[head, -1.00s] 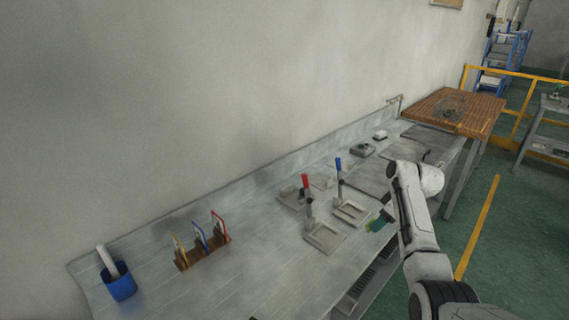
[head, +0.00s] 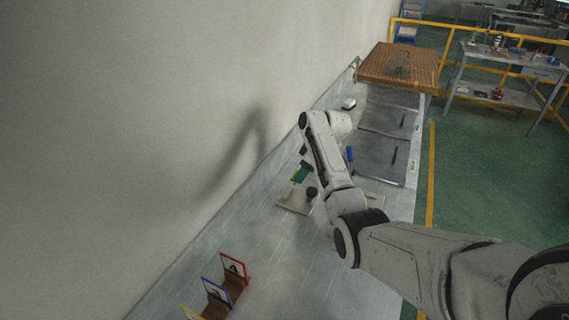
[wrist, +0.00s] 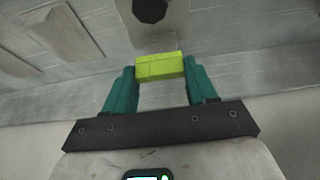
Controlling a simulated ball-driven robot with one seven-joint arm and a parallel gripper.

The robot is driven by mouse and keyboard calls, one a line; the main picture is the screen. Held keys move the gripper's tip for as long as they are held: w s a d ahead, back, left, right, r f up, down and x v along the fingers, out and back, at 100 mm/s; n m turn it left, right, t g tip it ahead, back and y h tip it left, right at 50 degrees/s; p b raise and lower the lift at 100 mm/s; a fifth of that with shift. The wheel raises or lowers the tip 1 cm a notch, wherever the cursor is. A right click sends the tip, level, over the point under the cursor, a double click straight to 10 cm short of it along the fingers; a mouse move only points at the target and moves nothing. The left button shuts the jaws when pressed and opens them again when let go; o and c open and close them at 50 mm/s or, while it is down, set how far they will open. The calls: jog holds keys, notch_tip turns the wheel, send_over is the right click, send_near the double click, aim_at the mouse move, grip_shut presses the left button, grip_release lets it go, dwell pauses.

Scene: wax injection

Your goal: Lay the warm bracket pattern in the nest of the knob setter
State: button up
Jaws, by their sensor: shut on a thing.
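My gripper (wrist: 160,74) has teal fingers shut on a yellow-green block, which I take to be the bracket pattern (wrist: 160,66). In the head view my gripper (head: 299,172) hangs over the bench near the wall, and the pattern there is too small to make out. A pale fixture plate (head: 294,203) lies just below and in front of it, with a dark round knob (head: 312,192) close by. In the wrist view a dark knob (wrist: 150,8) stands on a pale plate ahead of the pattern. My arm hides much of the fixtures, so I cannot tell which is the knob setter.
A blue lever handle (head: 350,155) shows just right of my arm. A card rack (head: 231,285) stands at the near left. The wall runs close along the bench's left side. The bench between rack and fixtures is clear.

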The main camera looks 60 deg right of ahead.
jog(key=shift+w, duration=0.35)
jog(key=shift+f+b, duration=2)
jog(key=shift+f, duration=0.85)
jog(key=shift+s+f+b, duration=0.1)
jog(key=shift+f+b, duration=0.45)
jog(key=shift+f, duration=0.6)
dwell(0.3)
jog(key=shift+f, duration=0.3)
